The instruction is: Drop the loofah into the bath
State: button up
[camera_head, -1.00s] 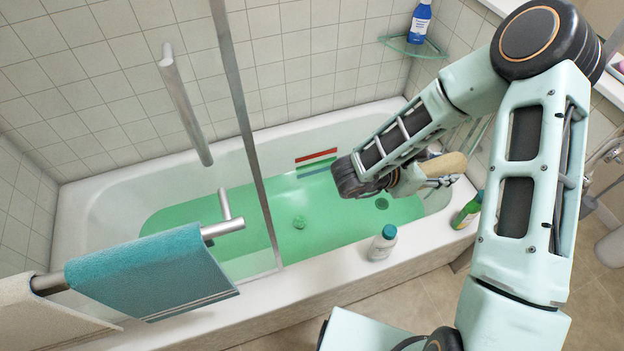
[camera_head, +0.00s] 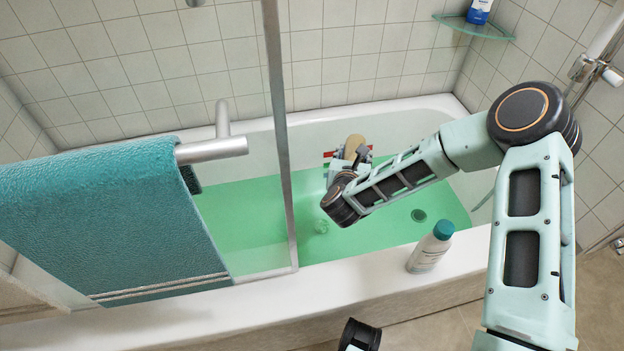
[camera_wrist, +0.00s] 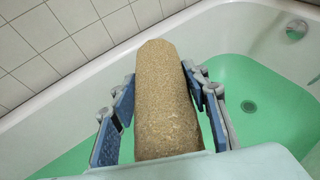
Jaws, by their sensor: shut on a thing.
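The loofah (camera_wrist: 165,100) is a tan, rough cylinder. My gripper (camera_wrist: 163,95) is shut on it, with a blue-padded finger on each side. In the head view the loofah (camera_head: 354,146) shows small beyond my wrist, and my gripper (camera_head: 350,157) is partly hidden by my arm. The bath (camera_head: 470,245) is white and holds green water (camera_head: 380,238). My gripper and the loofah are over the bath, toward its far wall. In the wrist view the bath's white wall (camera_wrist: 75,120) and green water (camera_wrist: 255,95) lie below and around the loofah.
A glass screen edge (camera_head: 280,140) stands left of my arm. A teal towel (camera_head: 105,215) hangs on a rail at left. A white bottle with a teal cap (camera_head: 430,250) stands on the near rim. A corner shelf (camera_head: 470,27) holds a blue bottle (camera_head: 479,11).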

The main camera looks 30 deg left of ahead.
jog(key=s+a+f+n+g+y+b, duration=0.2)
jog(key=a+f+n+y+b, duration=0.3)
jog(key=a+f+b, duration=0.6)
notch_tip(320, 180, down, 2)
jog(key=shift+s+a+f+g+b, duration=0.25)
jog(key=shift+s+a+g+b, duration=0.1)
jog(key=shift+b, duration=0.25)
